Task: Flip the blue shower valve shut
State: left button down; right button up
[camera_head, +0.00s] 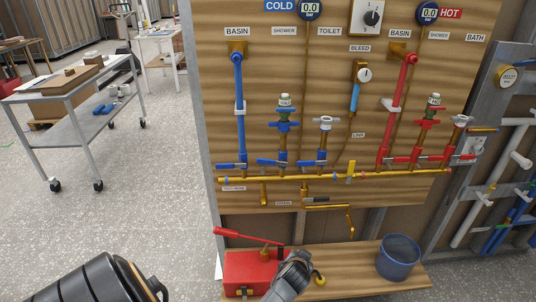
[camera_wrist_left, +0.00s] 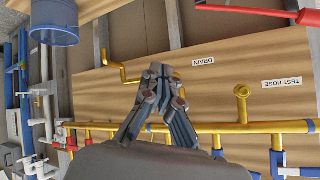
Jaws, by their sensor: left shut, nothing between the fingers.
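The blue shower valve (camera_head: 270,161) is on the brass pipe under the left SHOWER label, in the cold group. Its blue lever lies roughly level and points left, across its upright pipe. A blue cross handle (camera_head: 284,125) sits above it. My left gripper (camera_head: 300,258) is below the board's lower edge in the head view, in front of the red pump, empty and apart from the valve. In the left wrist view my left gripper (camera_wrist_left: 160,68) has its fingers together, in front of the board near the DRAIN label. My right gripper is not in view.
Blue levers for basin (camera_head: 230,166) and toilet (camera_head: 308,162) flank the valve. A brass manifold (camera_head: 340,175) runs beneath. A drain pipe (camera_head: 345,208) juts out below. A red pump (camera_head: 245,270) and blue bucket (camera_head: 398,258) stand on the lower shelf. Open floor lies left.

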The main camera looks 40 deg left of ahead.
pick_arm(q)
jog(key=w+a+r+n+t+y, duration=0.15)
jog(key=a+r, duration=0.25)
jog(key=r, duration=0.5)
jog(key=w+a+r+n+y, duration=0.2)
jog(key=a+r, duration=0.1)
jog(key=r, duration=0.6)
notch_tip(320, 180, up, 11)
jog(key=n+y+p, duration=0.3)
send_over(272, 162)
jog(key=s, duration=0.2)
jog(key=shift+g, duration=0.45)
jog(key=shift+s+d+f+p, duration=0.15)
jog(key=shift+s+f+p, duration=0.05)
jog(key=shift+f, duration=0.8)
jog(key=shift+s+d+f+p, duration=0.1)
jog(key=shift+s+f+p, duration=0.1)
jog(key=shift+f, duration=0.75)
